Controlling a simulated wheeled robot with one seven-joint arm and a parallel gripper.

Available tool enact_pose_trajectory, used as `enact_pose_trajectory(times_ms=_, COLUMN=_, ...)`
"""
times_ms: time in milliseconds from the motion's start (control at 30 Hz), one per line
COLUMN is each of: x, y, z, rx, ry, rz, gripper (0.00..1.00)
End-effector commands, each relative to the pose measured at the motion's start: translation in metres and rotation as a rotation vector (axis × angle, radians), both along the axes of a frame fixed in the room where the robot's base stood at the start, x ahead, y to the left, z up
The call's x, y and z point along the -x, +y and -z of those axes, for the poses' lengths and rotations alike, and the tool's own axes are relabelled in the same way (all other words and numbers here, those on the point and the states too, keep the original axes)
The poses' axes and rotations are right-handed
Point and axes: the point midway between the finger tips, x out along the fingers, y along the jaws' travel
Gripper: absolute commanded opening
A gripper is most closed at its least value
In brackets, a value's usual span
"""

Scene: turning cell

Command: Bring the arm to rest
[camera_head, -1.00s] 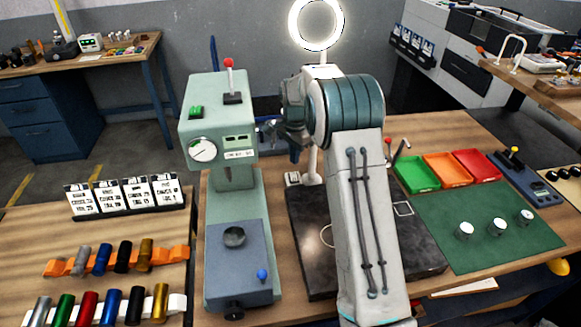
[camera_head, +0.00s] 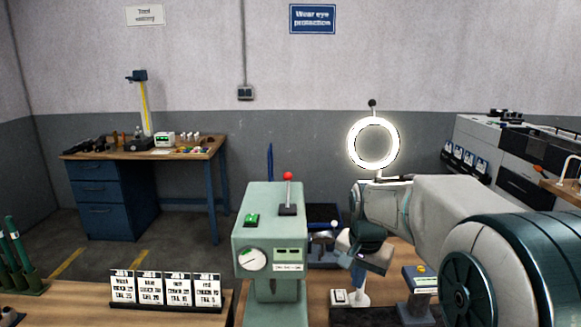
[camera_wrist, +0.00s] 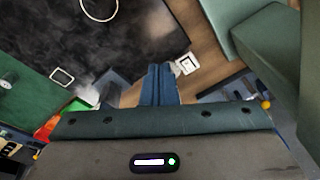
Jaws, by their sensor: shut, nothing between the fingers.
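My arm enters the head view from the lower right and reaches left over the bench, its large teal joint close to the camera. My gripper (camera_head: 358,274) hangs low just right of the green press-like machine (camera_head: 260,232). In the wrist view its two blue fingers (camera_wrist: 160,72) are together, with nothing between them. They are over the bench near a dark stone-like plate (camera_wrist: 115,45) and a small white switch box (camera_wrist: 186,64). The fingertips are small and partly hidden in the head view.
A lit ring lamp (camera_head: 373,143) stands behind my arm. A row of job cards (camera_head: 165,290) stands left of the machine. A blue-legged side table (camera_head: 150,152) is at the back left, a grey machine (camera_head: 510,150) at the back right. The green mat (camera_wrist: 30,100) shows in the wrist view.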

Motion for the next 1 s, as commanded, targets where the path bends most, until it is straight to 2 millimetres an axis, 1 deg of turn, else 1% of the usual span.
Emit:
enact_pose_trajectory(times_ms=33, x=0.016, y=0.000, z=-0.005, rx=0.005, ry=-0.015, rz=-0.034, gripper=0.00)
enact_pose_trajectory(times_ms=200, x=0.064, y=0.000, z=-0.014, rx=0.030, ry=-0.055, rz=-0.154, gripper=0.00)
enact_pose_trajectory(times_ms=300, x=0.093, y=0.000, z=-0.015, rx=0.045, ry=-0.076, rz=-0.225, gripper=0.00)
enact_pose_trajectory(times_ms=467, x=0.137, y=0.000, z=-0.011, rx=0.074, ry=-0.112, rz=-0.338, gripper=0.00)
enact_pose_trajectory(times_ms=500, x=0.148, y=0.000, z=-0.008, rx=0.081, ry=-0.121, rz=-0.366, gripper=0.00)
enact_pose_trajectory(times_ms=600, x=0.173, y=0.000, z=-0.002, rx=0.101, ry=-0.141, rz=-0.431, gripper=0.00)
enact_pose_trajectory(times_ms=700, x=0.192, y=0.000, z=0.005, rx=0.117, ry=-0.157, rz=-0.484, gripper=0.00)
enact_pose_trajectory(times_ms=800, x=0.205, y=-0.001, z=0.011, rx=0.128, ry=-0.168, rz=-0.521, gripper=0.00)
enact_pose_trajectory(times_ms=900, x=0.212, y=-0.001, z=0.014, rx=0.135, ry=-0.172, rz=-0.541, gripper=0.00)
enact_pose_trajectory(times_ms=1000, x=0.214, y=-0.001, z=0.016, rx=0.137, ry=-0.173, rz=-0.549, gripper=0.00)
